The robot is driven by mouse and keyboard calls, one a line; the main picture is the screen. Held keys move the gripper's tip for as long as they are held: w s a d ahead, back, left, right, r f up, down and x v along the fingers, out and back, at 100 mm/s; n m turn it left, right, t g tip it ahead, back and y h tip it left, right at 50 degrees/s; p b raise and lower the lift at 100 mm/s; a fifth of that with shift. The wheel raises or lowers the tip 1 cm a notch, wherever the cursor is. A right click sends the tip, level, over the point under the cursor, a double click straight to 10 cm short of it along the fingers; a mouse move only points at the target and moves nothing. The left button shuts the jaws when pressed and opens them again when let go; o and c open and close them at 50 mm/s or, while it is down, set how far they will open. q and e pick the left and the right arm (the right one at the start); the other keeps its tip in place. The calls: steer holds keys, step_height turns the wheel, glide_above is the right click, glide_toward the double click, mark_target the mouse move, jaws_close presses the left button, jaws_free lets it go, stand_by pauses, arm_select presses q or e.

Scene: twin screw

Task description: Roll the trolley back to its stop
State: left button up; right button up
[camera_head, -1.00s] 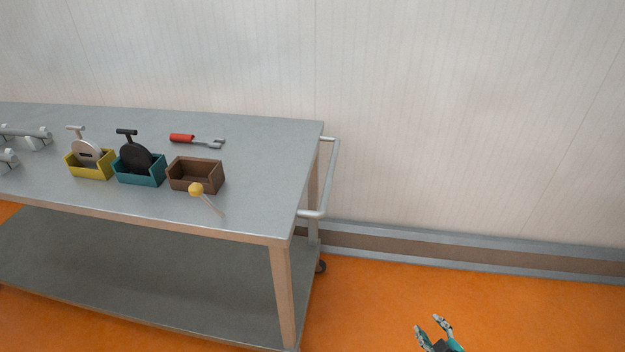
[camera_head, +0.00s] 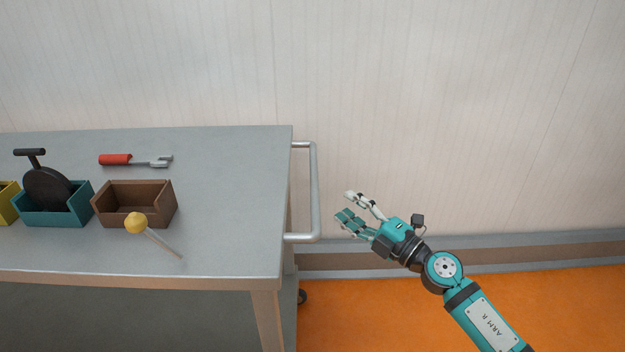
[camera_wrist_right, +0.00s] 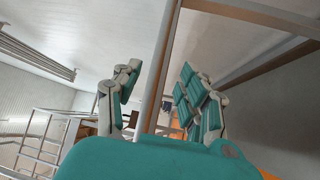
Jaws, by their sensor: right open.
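The grey trolley (camera_head: 225,215) stands at the left in the head view, with a metal push handle (camera_head: 315,190) on its right end. My right gripper (camera_head: 347,206) is open and empty, a little to the right of the handle and apart from it. In the right wrist view the open fingers (camera_wrist_right: 165,95) show with a metal bar (camera_wrist_right: 157,70) seen between them; I cannot tell how near it is. My left gripper is not in view.
On the trolley top are a brown box (camera_head: 153,217), a teal box (camera_head: 75,216) holding a black disc tool (camera_head: 46,187), part of a yellow box (camera_head: 8,204), a red-handled tool (camera_head: 117,159) and a yellow-knobbed rod (camera_head: 136,223). A wall stands behind. Orange floor (camera_head: 400,318) is clear at right.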

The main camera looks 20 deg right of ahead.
mark_target(314, 178)
steer(key=x, duration=1.1)
steer(key=shift+w+a, duration=0.1)
steer(key=shift+w, duration=0.25)
steer(key=shift+c, duration=0.3)
jaws_close()
